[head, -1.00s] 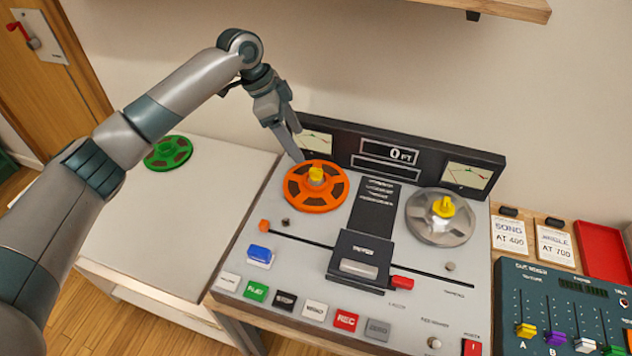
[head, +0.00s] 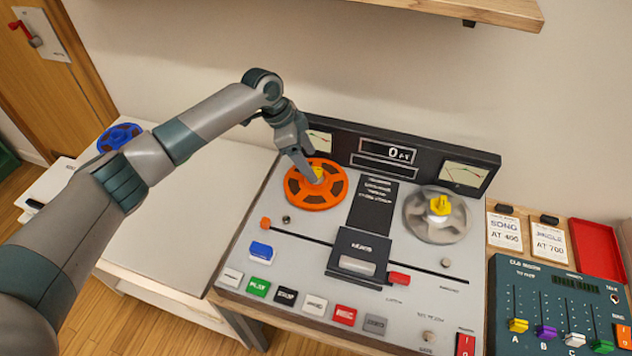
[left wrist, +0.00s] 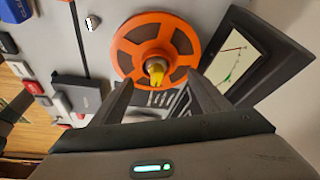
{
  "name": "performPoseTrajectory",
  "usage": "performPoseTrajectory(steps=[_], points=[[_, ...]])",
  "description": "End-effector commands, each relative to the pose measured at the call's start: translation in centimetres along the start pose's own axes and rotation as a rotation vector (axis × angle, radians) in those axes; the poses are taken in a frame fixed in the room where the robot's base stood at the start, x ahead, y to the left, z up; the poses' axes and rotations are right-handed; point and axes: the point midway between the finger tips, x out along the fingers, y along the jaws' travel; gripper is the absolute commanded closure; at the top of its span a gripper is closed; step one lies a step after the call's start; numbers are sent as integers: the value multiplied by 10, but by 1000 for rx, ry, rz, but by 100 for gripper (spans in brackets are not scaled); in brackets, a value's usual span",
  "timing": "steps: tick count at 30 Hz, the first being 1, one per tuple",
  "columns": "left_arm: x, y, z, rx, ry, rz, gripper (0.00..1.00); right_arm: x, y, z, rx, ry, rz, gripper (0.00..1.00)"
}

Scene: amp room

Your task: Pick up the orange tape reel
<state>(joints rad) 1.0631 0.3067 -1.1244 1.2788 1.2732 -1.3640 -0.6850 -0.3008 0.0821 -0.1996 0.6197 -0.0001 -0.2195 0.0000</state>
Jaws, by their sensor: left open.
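The orange tape reel (head: 316,186) lies flat on the left spindle of the tape deck (head: 290,243). The yellow spindle cap stands at its middle. My left gripper (head: 312,178) is open over the reel, its fingertips close to the cap in the head view. In the left wrist view the orange reel (left wrist: 155,50) is ahead of the two open fingers (left wrist: 160,92), with the yellow cap (left wrist: 156,70) between and just beyond the tips. Nothing is held. I cannot tell whether the fingers touch the cap. My right gripper is not in view.
A grey reel (head: 436,215) sits on the right spindle. The deck's upright meter panel (head: 392,160) stands just behind the orange reel. A blue reel (head: 120,138) is on the left table, past my arm. A mixer (head: 560,305) is at the right. A wooden shelf (head: 470,10) hangs above.

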Motion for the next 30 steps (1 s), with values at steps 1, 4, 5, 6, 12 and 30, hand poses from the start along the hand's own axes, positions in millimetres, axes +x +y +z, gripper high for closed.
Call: performPoseTrajectory(steps=[1,4,5,6,12,30], points=[[2,1,0,-1,-1,2,31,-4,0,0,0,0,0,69],[9,3,2,-1,-2,2,31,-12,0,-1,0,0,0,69],[12,4,3,0,-3,3,31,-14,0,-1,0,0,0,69],[17,5,4,-1,-2,3,31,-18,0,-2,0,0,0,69],[41,6,6,-1,-1,2,31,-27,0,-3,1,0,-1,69],[49,6,7,0,-1,0,33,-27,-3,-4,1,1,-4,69]])
